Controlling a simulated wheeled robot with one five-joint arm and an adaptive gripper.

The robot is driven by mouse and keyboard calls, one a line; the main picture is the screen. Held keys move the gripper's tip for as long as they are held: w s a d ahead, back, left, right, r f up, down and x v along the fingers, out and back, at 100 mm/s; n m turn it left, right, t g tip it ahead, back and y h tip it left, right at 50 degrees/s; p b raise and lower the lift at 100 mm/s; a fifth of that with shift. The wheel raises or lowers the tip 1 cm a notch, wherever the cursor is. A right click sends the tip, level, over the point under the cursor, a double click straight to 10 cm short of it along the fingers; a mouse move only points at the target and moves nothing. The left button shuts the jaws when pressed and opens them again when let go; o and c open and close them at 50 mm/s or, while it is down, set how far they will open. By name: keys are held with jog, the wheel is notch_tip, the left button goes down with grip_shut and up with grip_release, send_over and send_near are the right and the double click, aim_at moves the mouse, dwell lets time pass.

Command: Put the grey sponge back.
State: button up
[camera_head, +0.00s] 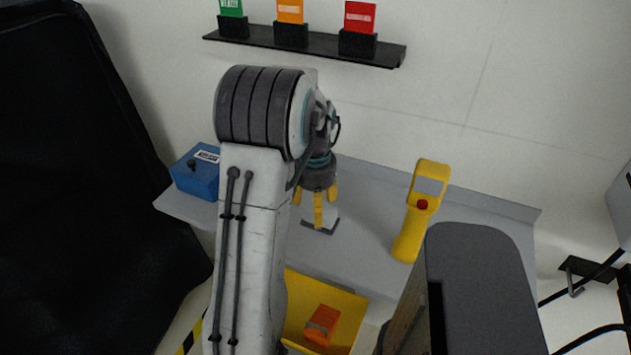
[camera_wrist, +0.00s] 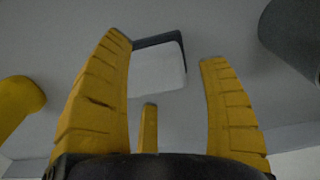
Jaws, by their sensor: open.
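A small pale grey block with a dark edge, which looks like the grey sponge (camera_head: 331,214), lies on the grey cart top (camera_head: 375,215). It also shows in the wrist view (camera_wrist: 158,70), between and beyond my yellow fingers. I cannot tell whether the dark edge is part of it or a piece under it. My gripper (camera_head: 316,208) points down just above it, open and empty, with fingers spread around it in the wrist view (camera_wrist: 165,50). In the head view the fingers partly hide the block.
A blue box (camera_head: 194,178) stands at the cart's left end. A yellow handheld device (camera_head: 420,205) lies to the right. A yellow tray (camera_head: 352,305) with an orange object (camera_head: 321,325) is below. A black wall shelf (camera_head: 262,36) holds green, orange and red cards.

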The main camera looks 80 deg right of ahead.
notch_tip(320, 180, up, 10)
jog(key=b, duration=0.3)
dwell(0.9)
